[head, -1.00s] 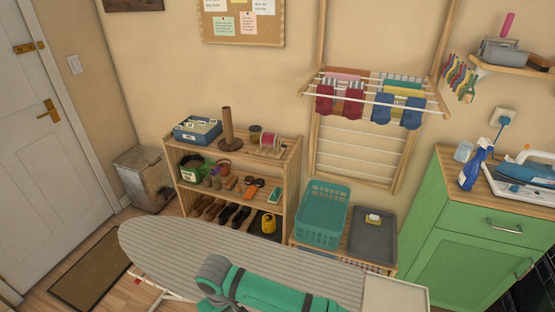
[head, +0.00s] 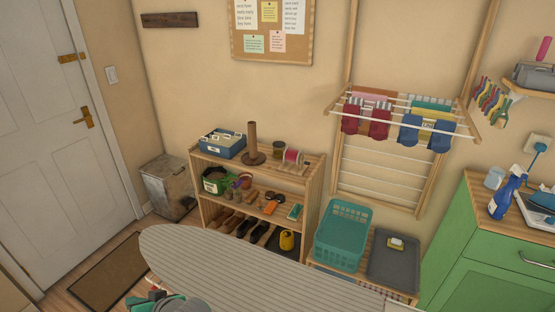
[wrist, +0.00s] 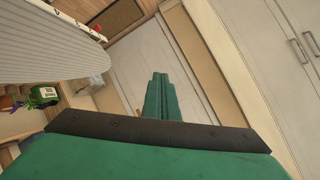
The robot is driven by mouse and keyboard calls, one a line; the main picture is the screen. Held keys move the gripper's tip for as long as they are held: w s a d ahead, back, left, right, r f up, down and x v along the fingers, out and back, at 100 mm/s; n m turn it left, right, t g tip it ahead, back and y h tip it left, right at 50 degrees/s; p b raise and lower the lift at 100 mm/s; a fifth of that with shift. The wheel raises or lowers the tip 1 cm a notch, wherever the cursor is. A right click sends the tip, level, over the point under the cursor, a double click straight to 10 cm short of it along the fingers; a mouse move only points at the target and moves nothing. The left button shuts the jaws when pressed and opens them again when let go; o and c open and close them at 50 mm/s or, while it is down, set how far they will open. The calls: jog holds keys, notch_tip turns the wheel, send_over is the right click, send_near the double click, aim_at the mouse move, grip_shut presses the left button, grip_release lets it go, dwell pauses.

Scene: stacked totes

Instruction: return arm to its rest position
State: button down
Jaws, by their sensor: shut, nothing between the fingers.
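My gripper (wrist: 160,80) shows in the wrist view as two long green fingers lying together, shut and empty. They point toward the white door (wrist: 150,62) and touch nothing that I can see. In the head view, only a teal and grey part of my arm (head: 172,303) shows at the bottom left, over the near edge of the ironing board (head: 235,265). The rest of my arm is out of that view.
The ironing board also fills the upper left of the wrist view (wrist: 45,45). Behind it stand a wooden shoe rack (head: 312,200), a teal basket (head: 342,235) and a green cabinet (head: 490,285). A metal bin (head: 168,186) and a doormat (head: 105,270) are near the door.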

jog(key=w+d+r+m+t, duration=0.1)
jog(key=d+r+m+t, duration=0.35)
jog(key=m+t, duration=0.2)
jog(key=s+d+f+m+t+h, duration=0.2)
jog(key=s+d+f+h, duration=0.15)
jog(key=d, duration=0.35)
jog(key=s+d+f+m+t+h, duration=0.2)
jog(key=d+f+t, duration=0.15)
jog(key=d, duration=0.45)
jog(key=s+d+f+n+h, duration=0.2)
jog(key=s+d+n+h, duration=0.2)
jog(key=s+d, duration=1.8)
jog(key=shift+d+g+h, duration=0.3)
jog(key=shift+d+h, duration=0.05)
jog(key=shift+h, duration=0.8)
jog(key=shift+w, duration=0.1)
